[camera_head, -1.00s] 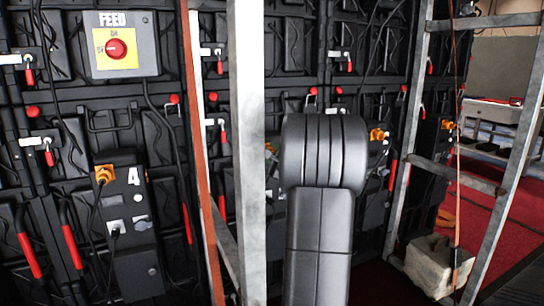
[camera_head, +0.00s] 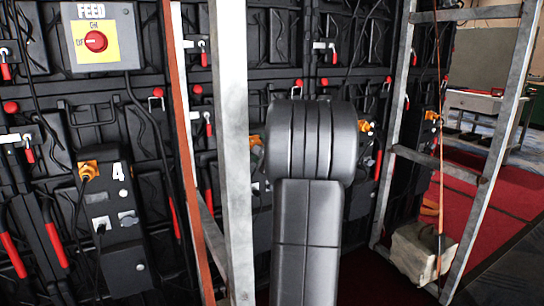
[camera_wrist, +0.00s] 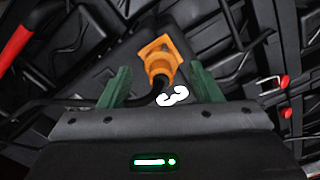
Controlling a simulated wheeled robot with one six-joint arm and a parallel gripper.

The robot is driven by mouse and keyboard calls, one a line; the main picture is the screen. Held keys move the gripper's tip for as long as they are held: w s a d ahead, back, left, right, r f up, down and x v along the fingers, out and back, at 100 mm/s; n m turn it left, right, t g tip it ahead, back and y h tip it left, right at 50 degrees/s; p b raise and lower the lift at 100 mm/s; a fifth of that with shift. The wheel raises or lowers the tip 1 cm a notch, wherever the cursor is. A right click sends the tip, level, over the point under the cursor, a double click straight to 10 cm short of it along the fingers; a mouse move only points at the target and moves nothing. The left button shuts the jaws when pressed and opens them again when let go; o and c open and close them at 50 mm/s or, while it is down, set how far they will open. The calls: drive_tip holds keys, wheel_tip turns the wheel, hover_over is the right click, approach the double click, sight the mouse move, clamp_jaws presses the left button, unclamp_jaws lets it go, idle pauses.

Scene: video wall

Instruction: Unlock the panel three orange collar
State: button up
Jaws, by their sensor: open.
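In the wrist view an orange collar (camera_wrist: 162,58) with a square flange sits on a black panel, with a black cable leaving it. A white "3" (camera_wrist: 172,96) is beside it, partly cut off by my gripper's body. My gripper (camera_wrist: 162,82) is open, its two green fingers on the left and right of the collar in the picture. I cannot tell whether they are level with it in depth. No finger is seen touching it.
Panel four's orange connector (camera_head: 88,170) is on the left, below the red FEED switch (camera_head: 95,41). A metal frame (camera_head: 235,140) stands upright just left of my arm. Another ladder-like frame (camera_head: 400,110) and a grey sandbag (camera_head: 422,255) stand right. Red carpet (camera_head: 510,195) lies open at far right.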

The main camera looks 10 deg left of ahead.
drive_tip(key=p+v, duration=0.1)
drive_tip(key=v, duration=1)
drive_tip(key=shift+d, duration=0.1)
drive_tip(key=b+x, duration=0.1)
drive_tip(key=x, duration=1.2)
drive_tip(key=shift+w+a, duration=0.25)
drive_tip(key=shift+s, duration=0.1)
